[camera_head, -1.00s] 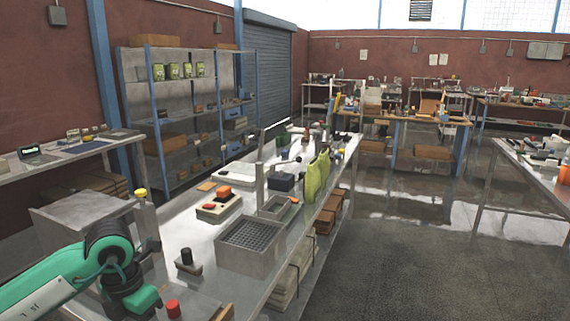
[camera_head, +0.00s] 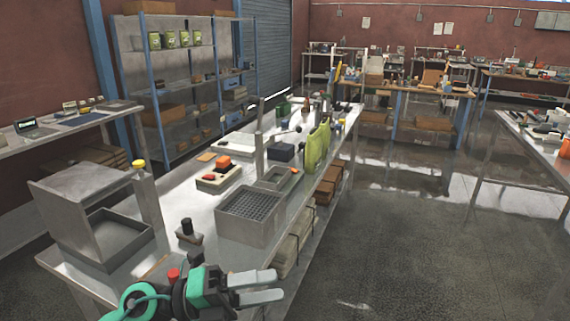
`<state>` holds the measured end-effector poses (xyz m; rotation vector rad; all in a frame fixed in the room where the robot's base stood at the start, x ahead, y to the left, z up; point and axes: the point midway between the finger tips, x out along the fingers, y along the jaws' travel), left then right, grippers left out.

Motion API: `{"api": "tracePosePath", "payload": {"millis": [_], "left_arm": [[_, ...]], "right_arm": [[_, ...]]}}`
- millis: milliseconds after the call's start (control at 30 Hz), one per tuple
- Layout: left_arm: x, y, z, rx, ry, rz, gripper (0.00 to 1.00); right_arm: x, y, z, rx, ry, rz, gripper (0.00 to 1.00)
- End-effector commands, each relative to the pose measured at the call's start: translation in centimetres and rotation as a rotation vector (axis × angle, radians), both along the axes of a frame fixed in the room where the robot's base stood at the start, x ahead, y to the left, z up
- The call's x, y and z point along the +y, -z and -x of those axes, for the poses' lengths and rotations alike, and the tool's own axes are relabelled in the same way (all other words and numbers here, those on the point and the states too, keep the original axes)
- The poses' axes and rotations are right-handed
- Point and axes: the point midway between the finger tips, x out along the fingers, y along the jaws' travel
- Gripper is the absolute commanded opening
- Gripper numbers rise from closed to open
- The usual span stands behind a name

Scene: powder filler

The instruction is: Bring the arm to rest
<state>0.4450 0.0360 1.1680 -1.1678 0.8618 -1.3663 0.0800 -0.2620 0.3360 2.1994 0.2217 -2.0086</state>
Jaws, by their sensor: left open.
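My left gripper (camera_head: 276,285) is low in the view, in front of the near right edge of the workbench (camera_head: 85,268). Its two pale fingers point right and stand a little apart, with nothing between them. My green and black left wrist is behind them at the bottom edge. A red-topped item (camera_head: 173,275) stands on the bench just left of the wrist, partly hidden. My right arm and gripper are out of view.
On the bench are a grey open-fronted box (camera_head: 85,200), a yellow-topped post (camera_head: 146,195), a small black-knobbed block (camera_head: 188,232), a grid-bottomed tray (camera_head: 250,217) and a red-buttoned device (camera_head: 218,177). The floor (camera_head: 420,250) to the right is clear.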

Motion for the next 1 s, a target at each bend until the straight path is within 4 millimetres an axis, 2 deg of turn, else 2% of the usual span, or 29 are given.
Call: {"api": "tracePosePath", "payload": {"millis": [100,233,367,433,567,600,733,867,900,1000], "left_arm": [[1.0,-2.0,-1.2,0.132,-0.132,0.231,0.51],[3.6,-2.6,-3.4,0.3,-0.306,0.45,0.51],[7.1,-1.2,-5.5,0.495,-0.503,0.629,0.51],[9.1,0.5,-6.4,0.609,-0.615,0.708,0.51],[12.8,5.1,-7.1,0.838,-0.833,0.815,0.51],[13.9,6.8,-7.1,0.913,-0.902,0.838,0.51],[16.8,13.0,-5.5,1.166,-1.123,0.878,0.51],[18.9,19.5,-2.0,1.434,-1.338,0.861,0.51],[19.3,21.4,-0.5,1.517,-1.4,0.842,0.51],[19.8,25.3,3.3,1.706,-1.531,0.784,0.51]], "right_arm": [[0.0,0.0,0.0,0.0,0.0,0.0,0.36],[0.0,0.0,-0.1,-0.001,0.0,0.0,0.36],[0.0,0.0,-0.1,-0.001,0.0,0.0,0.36],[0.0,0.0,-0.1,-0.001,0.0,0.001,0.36],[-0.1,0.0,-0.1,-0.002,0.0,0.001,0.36],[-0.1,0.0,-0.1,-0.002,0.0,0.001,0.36],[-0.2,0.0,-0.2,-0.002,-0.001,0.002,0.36],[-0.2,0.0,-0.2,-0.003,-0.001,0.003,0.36],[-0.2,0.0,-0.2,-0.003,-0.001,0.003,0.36],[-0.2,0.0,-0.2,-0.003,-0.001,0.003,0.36]]}}
